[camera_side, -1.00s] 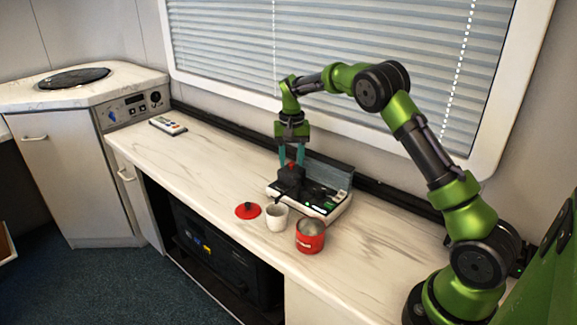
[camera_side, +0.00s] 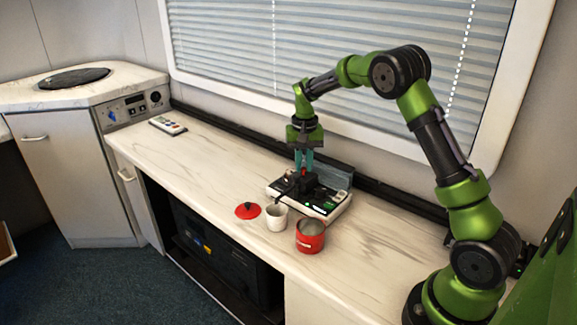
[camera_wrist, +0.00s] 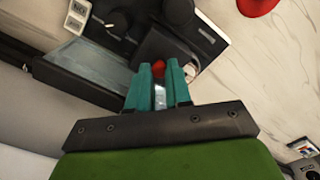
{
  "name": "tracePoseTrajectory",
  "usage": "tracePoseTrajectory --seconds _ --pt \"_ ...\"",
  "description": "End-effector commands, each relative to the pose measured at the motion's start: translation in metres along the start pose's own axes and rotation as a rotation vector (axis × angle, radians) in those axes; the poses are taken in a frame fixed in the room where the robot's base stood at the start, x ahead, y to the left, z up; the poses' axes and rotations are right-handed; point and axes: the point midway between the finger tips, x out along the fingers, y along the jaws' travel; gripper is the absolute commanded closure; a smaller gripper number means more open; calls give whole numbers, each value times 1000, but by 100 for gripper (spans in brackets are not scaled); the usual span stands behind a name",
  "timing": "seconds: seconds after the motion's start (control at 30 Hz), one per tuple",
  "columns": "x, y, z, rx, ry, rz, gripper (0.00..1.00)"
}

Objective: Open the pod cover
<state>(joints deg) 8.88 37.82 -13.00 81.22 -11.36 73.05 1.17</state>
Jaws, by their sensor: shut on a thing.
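The pod machine is a low white and black unit (camera_side: 332,208) on the counter, and part of its black top shows in the wrist view (camera_wrist: 205,32). Its dark pod cover (camera_side: 306,183) carries a small red knob (camera_side: 303,171). In the wrist view the cover is a black block (camera_wrist: 165,45) with the red knob (camera_wrist: 158,66) at its near edge. My gripper (camera_side: 303,163) points down over the cover, its teal fingers shut on the red knob. In the wrist view the fingertips (camera_wrist: 161,68) flank the knob and partly hide it.
A white cup (camera_side: 276,219), a red pot (camera_side: 310,238) and a red lid (camera_side: 247,211) stand in front of the machine. The lid also shows in the wrist view (camera_wrist: 256,5). A remote (camera_side: 167,125) lies far left. The counter between is clear. A window blind stands behind.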

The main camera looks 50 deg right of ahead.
Motion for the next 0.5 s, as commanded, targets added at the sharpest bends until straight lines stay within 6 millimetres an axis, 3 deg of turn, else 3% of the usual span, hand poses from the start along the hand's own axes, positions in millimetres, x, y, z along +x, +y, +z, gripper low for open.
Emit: tracePoseTrajectory --seconds 0.43,0.47,0.5 --pt "-1 7 7 1 2 -1 100" --pt "-1 7 7 1 2 -1 76" --pt "-1 7 7 1 2 -1 70"
